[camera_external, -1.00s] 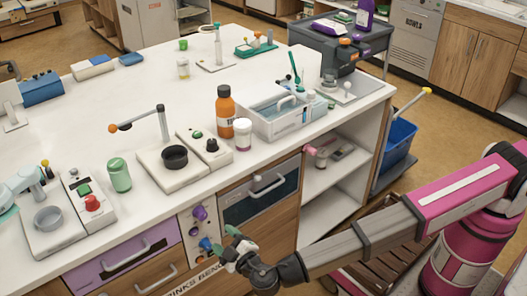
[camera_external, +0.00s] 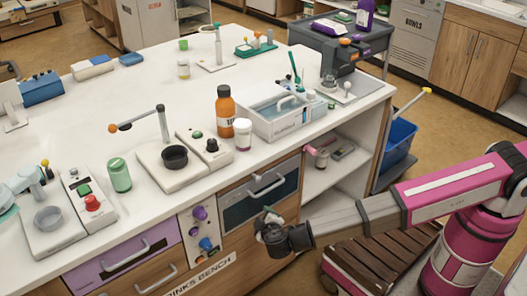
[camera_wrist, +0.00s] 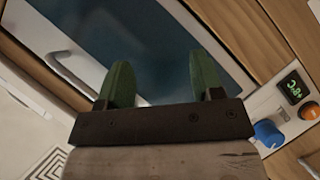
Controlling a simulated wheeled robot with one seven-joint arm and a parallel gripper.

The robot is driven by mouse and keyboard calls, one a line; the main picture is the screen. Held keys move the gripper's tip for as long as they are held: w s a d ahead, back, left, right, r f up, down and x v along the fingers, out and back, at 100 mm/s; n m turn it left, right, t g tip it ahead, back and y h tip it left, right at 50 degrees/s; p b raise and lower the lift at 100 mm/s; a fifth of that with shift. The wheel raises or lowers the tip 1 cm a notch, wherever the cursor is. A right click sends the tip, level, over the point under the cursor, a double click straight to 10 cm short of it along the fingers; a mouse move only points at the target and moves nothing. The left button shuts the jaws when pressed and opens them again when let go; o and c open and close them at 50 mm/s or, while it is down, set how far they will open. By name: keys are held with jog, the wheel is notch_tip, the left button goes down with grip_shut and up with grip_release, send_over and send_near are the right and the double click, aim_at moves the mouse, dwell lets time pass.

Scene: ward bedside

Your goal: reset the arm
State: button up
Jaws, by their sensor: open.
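My gripper (camera_external: 268,222) hangs in front of the bench, just below the dark-panelled drawer or door (camera_external: 240,212) with its pale handle. In the wrist view its two green fingers (camera_wrist: 160,78) stand apart with nothing between them. That view faces the dark panel (camera_wrist: 165,35) and its handle (camera_wrist: 70,72) at a tilt. I cannot tell the exact gap between fingers and panel. My arm reaches in from the right.
A blue knob (camera_external: 206,244) and purple knob (camera_external: 200,213) sit left of my gripper. A slatted wooden platform (camera_external: 370,270) lies below my arm.

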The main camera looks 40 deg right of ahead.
jog(key=d+f+m+g+h, duration=0.1)
jog(key=d+f+g, duration=0.4)
jog(key=d, duration=0.8)
jog(key=d+f+m+g+h, duration=0.1)
jog(key=d+f+g, duration=0.3)
jog(key=d, duration=0.8)
jog(key=d+m+g+y, duration=0.3)
jog(key=d+y, duration=0.4)
jog(key=d, duration=2.4)
jog(key=shift+w+f+m+y, duration=0.15)
jog(key=shift+w+m+y, duration=0.25)
jog(key=shift+m, duration=0.2)
